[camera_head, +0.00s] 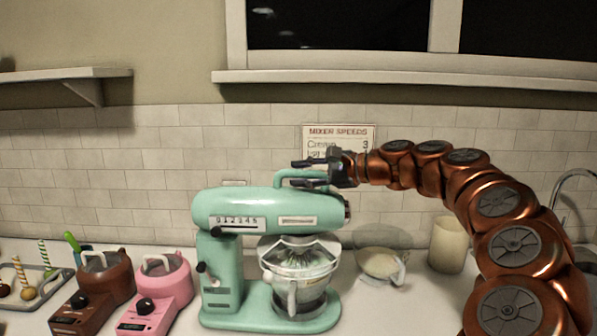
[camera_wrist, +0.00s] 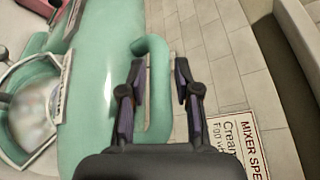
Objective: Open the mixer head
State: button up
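The mint-green stand mixer (camera_head: 262,205) stands on the counter with its head level, over a metal bowl (camera_head: 303,285). A green loop handle (camera_head: 292,174) rises from the top of the head near its right end. My gripper (camera_head: 300,173) is at this handle, reaching in from the right. In the wrist view, my gripper (camera_wrist: 160,68) is open, with its two fingers apart. The handle (camera_wrist: 158,95) shows between and beyond the fingers, with one finger partly covering it. I cannot tell whether either finger touches it. The mixer head (camera_wrist: 100,80) fills the left of that view.
A mixer speeds sign (camera_head: 338,138) hangs on the tiled wall behind my gripper. A brown device (camera_head: 95,285) and a pink device (camera_head: 160,290) stand left of the mixer. A glass bowl (camera_head: 380,262) and a cream canister (camera_head: 447,245) stand to its right. A shelf edge (camera_head: 400,80) runs above.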

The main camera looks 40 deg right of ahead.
jog(key=shift+w+a+f, duration=0.15)
jog(key=shift+w+a, duration=0.05)
jog(key=shift+w, duration=0.3)
grip_shut()
